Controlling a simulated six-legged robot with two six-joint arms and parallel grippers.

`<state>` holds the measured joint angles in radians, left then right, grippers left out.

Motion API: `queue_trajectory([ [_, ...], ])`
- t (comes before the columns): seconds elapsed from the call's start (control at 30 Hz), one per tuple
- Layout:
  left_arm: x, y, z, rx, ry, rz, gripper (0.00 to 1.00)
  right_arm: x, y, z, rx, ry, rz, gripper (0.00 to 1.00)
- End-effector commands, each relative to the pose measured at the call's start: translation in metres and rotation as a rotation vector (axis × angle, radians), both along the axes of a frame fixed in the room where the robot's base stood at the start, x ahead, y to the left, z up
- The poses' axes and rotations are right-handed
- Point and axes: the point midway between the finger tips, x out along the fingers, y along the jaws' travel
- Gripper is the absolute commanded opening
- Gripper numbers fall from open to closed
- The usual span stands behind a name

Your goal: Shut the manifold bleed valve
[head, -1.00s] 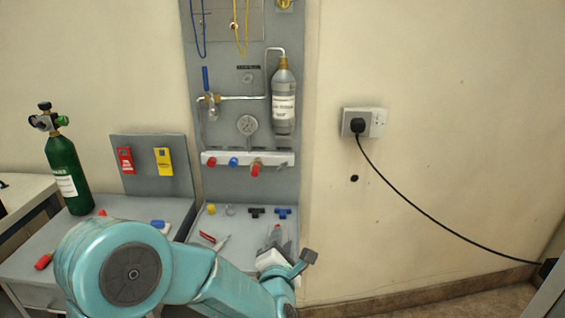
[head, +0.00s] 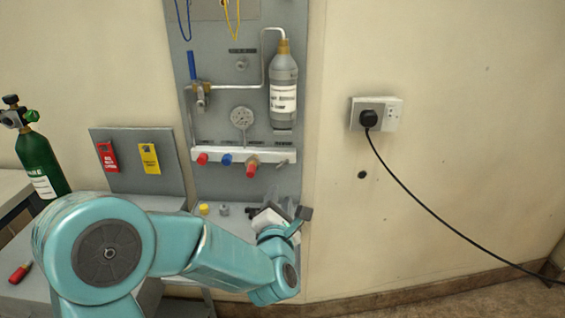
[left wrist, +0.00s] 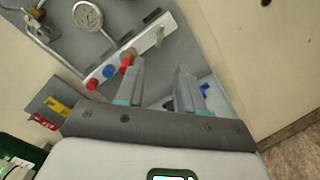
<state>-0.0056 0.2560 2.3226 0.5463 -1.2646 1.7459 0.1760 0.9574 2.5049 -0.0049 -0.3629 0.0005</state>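The white manifold bar (head: 215,155) runs across the grey wall panel below the gauge (head: 242,117). It carries a red knob (head: 202,159), a blue knob (head: 227,159) and a red knob on a brass body (head: 252,167). A small grey lever (head: 282,164) sits at its right end; which of these is the bleed valve I cannot read. The manifold bar also shows in the left wrist view (left wrist: 146,44), beyond the fingertips. My left gripper (head: 281,212) is below the bar's right end, open and empty, its fingers apart in the left wrist view (left wrist: 160,72). My right gripper is out of view.
A grey cylinder (head: 284,88) and a blue-handled valve (head: 192,66) are mounted above the bar. Red and yellow tags (head: 150,158) hang at left near a green oxygen cylinder (head: 40,163). Small fittings, one yellow (head: 204,208), lie on the shelf below.

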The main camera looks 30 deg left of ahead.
Motion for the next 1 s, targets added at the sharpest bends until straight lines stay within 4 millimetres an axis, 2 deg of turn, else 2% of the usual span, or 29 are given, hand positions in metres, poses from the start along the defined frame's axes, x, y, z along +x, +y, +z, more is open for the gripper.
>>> queue_trajectory([
  [0.6, 0.111, 0.069, 0.001, 0.001, 0.000, 0.001, 0.37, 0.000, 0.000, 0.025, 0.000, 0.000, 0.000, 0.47],
  [0.8, 0.128, 0.079, 0.000, 0.000, 0.002, 0.000, 0.37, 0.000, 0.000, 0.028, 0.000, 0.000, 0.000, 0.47],
  [1.0, 0.130, 0.081, 0.000, 0.000, 0.001, 0.001, 0.37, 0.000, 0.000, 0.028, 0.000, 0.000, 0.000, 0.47],
])
